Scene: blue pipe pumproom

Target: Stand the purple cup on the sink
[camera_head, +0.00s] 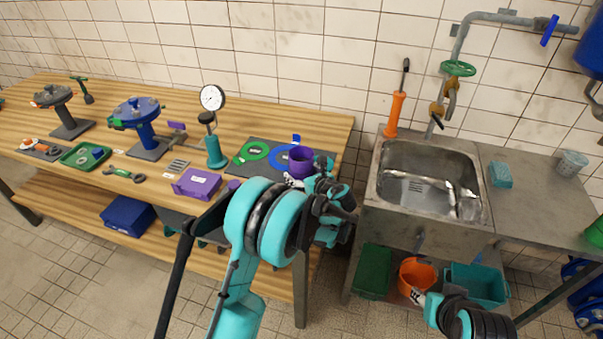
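The purple cup (301,158) is upright at the right end of the wooden workbench, over the dark mat. My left gripper (309,172) is at the cup, with one fingertip low at its front and another part at its right side. Whether the fingers press on the cup, and whether its base touches the mat, I cannot tell. The metal sink (384,218) is to the right of the bench, its basin empty apart from a small shiny item at the right. My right gripper (424,298) is low in front of the sink's lower shelf, its fingers mostly hidden.
An orange-handled tool (395,113) stands at the sink's back left edge. A teal sponge (501,175) and a pale cup (571,163) sit on the right drainboard, which is otherwise clear.

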